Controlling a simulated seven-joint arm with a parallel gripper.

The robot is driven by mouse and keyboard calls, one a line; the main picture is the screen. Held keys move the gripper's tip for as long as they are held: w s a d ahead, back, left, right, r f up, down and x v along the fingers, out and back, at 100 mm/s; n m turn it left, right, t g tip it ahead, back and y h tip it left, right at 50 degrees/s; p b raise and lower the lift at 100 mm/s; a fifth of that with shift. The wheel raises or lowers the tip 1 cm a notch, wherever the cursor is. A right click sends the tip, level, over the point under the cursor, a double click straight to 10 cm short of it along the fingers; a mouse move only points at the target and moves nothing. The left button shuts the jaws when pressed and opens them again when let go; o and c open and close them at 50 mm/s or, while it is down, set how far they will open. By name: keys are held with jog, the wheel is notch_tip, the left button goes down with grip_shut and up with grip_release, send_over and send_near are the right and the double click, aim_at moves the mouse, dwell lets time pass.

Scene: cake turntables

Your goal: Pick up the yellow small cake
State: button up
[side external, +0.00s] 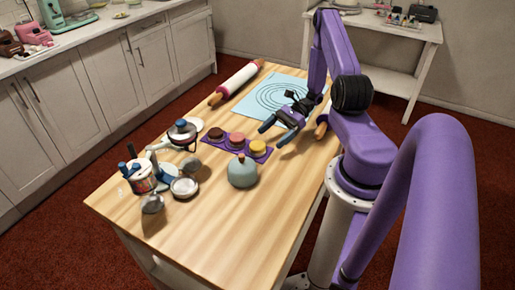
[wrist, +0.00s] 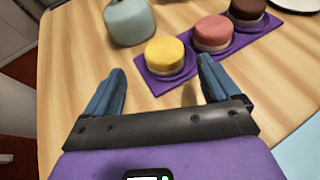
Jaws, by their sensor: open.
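The yellow small cake (side external: 258,147) sits at the right end of a purple mat (side external: 221,143) on the wooden table. In the wrist view the yellow cake (wrist: 165,54) is ahead of and roughly between my open fingers, a little beyond their tips. My gripper (side external: 270,134) is open and empty, with blue fingers apart, just to the right of the cake in the side view. It also shows in the wrist view (wrist: 163,80). A pink cake (wrist: 213,32) and a dark brown cake (wrist: 246,10) stand beside the yellow one on the mat (wrist: 183,72).
A blue-grey rounded container (side external: 243,171) stands close in front of the yellow cake. A rolling pin (side external: 237,80) and a light blue mat with circles (side external: 268,97) lie farther back. Utensils in a pot (side external: 141,180) stand at left. The table's front is clear.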

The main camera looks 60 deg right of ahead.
aim_at(262, 142)
jog(key=shift+w+x, duration=0.25)
jog(key=shift+x, duration=2.4)
jog(key=shift+d, duration=0.1)
jog(key=c, duration=1.4)
